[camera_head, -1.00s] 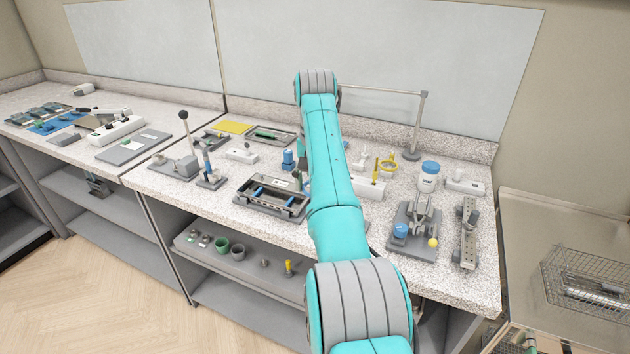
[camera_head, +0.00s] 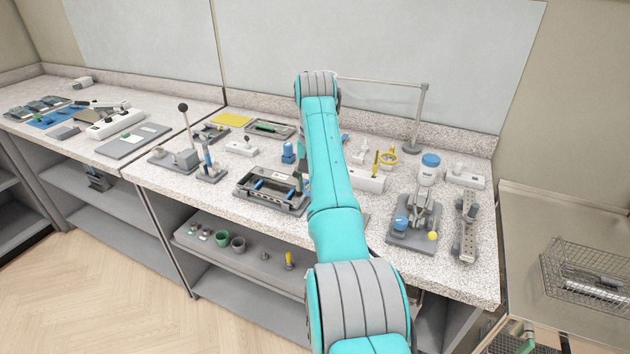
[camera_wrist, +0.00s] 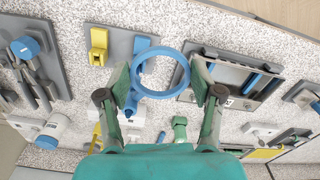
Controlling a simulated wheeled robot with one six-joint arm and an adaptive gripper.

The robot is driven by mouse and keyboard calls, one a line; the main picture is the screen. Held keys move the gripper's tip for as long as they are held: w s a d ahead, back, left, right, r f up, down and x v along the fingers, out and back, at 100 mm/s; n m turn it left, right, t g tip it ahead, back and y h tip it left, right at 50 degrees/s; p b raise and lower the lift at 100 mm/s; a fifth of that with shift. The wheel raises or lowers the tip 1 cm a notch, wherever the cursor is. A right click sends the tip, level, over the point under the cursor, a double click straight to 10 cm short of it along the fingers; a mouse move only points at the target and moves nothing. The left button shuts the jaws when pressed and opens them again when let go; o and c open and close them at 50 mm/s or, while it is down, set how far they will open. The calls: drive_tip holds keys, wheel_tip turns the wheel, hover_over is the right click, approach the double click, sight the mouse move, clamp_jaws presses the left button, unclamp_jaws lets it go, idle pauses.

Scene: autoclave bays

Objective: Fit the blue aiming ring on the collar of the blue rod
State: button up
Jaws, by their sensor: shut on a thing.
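In the wrist view, the blue aiming ring (camera_wrist: 187,60) is between the two fingers of my gripper (camera_wrist: 162,86), held over the counter. My gripper is shut on it, with a blue tab of it by the left finger. Behind its left edge, a blue upright piece (camera_wrist: 143,46), which looks like the blue rod, stands on a grey plate (camera_wrist: 118,45). A yellow piece (camera_wrist: 97,46) stands on the same plate. The ring overlaps the rod in the picture, but I cannot tell the height gap or see the collar. In the head view my arm hides the gripper, ring and rod.
A grey tray with blue rods (camera_head: 240,187) lies left of my arm in the head view. A grey fixture with a blue knob (camera_head: 400,223) and a white jar (camera_head: 428,173) stand to its right. A yellow ring (camera_head: 394,160) stands behind on the counter.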

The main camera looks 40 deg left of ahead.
drive_tip(key=shift+f, duration=0.55)
drive_tip(key=o, duration=0.9)
drive_tip(key=shift+c, duration=0.2)
wheel_tip(320, 180, up, 12)
idle(0.4)
